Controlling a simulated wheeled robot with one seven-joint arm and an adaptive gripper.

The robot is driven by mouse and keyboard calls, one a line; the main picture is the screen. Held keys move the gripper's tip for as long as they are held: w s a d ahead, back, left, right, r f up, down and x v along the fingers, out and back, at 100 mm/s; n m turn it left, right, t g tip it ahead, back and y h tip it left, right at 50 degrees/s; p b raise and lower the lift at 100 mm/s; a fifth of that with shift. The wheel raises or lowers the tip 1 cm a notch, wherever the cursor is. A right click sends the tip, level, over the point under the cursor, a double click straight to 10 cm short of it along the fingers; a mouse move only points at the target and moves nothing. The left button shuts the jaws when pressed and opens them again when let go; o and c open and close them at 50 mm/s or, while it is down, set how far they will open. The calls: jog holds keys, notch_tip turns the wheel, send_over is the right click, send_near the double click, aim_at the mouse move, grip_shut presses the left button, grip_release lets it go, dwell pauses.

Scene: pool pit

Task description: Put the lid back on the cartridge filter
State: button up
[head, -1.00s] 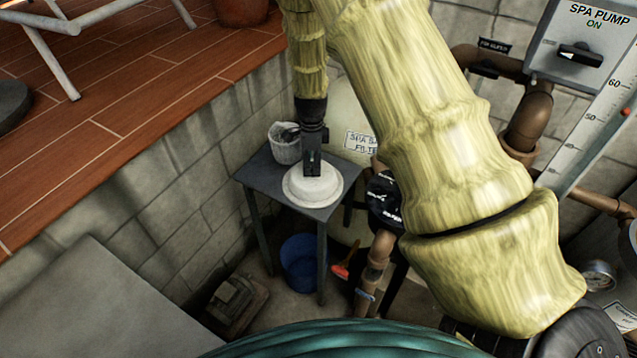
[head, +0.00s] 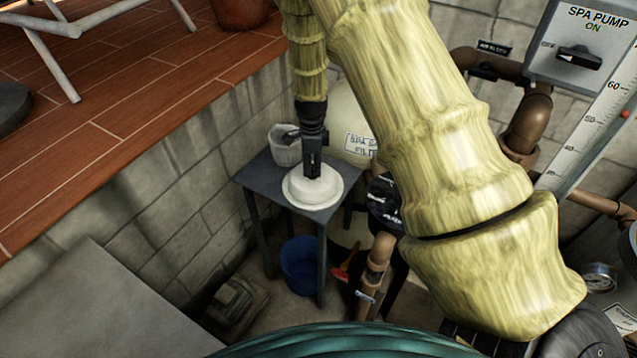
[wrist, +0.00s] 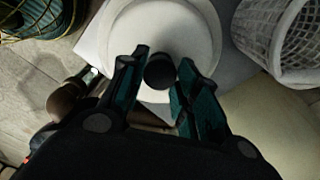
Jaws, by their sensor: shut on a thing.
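The lid (head: 322,193) is a white, round, stepped dome with a wide rim. It sits on the small grey table, and I see no clear gap under it. My gripper (head: 312,174) points straight down over its middle. In the wrist view the lid (wrist: 192,30) has a dark round knob (wrist: 160,72), and my gripper's fingers (wrist: 158,75) are shut on it from both sides. I cannot surely pick out the cartridge filter; a black labelled fitting (head: 384,203) stands right of the table, partly hidden by my arm.
A white slatted basket (head: 284,150) stands behind the lid on the grey table (head: 262,172); it also shows in the wrist view (wrist: 285,40). A blue bucket (head: 299,268) is below. A cream tank (head: 350,118) and brown pipes (head: 378,255) crowd the right. A block wall (head: 190,190) borders the left.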

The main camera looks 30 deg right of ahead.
jog(key=shift+r, duration=0.15)
jog(key=shift+r+p, duration=1.7)
jog(key=shift+r, duration=0.65)
jog(key=shift+r, duration=0.1)
